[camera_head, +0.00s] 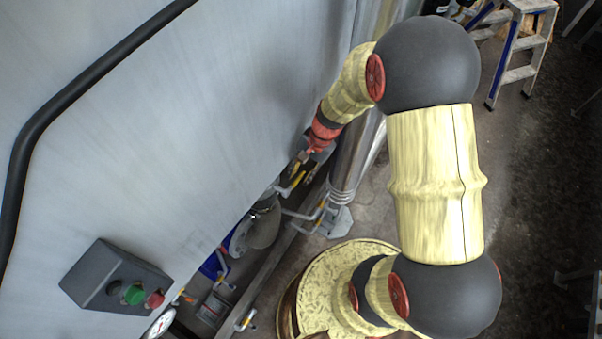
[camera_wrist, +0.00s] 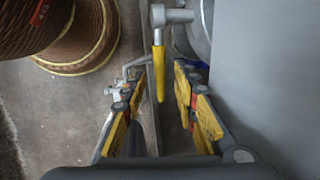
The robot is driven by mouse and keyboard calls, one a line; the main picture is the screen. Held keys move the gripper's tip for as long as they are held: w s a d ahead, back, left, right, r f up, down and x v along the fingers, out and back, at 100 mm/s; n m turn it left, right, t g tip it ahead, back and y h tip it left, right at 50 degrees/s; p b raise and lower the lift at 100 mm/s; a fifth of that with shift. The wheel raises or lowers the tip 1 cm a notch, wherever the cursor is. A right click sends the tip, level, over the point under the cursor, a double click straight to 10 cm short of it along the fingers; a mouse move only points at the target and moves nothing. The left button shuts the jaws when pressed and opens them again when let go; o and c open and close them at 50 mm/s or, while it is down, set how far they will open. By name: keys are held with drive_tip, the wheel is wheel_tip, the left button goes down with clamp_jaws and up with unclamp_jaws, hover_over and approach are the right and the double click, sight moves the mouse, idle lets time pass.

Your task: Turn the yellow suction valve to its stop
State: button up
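The suction valve shows in the wrist view as a grey metal body (camera_wrist: 172,16) with a straight yellow handle (camera_wrist: 158,72). The handle points down the picture, toward my wrist. My gripper (camera_wrist: 159,80) is open, with one finger on each side of the handle in the picture. A gap shows between the handle and each finger. I cannot tell the depth between the fingertips and the handle. In the head view, my gripper (camera_head: 303,171) is low beside the grey machine wall. There it partly hides the valve, and small yellow parts near the fingers are hard to tell apart.
The large grey wall (camera_head: 190,110) stands close on the left, with a black control box (camera_head: 115,278) bearing buttons. A shiny metal pipe (camera_head: 352,160) stands just right of my gripper. A round gauge (camera_head: 160,323) sits lower left. A stepladder (camera_head: 520,45) stands far off.

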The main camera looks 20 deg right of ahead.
sight(301, 177)
wheel_tip(301, 177, up, 10)
idle(0.7)
drive_tip(key=shift+c, duration=0.8)
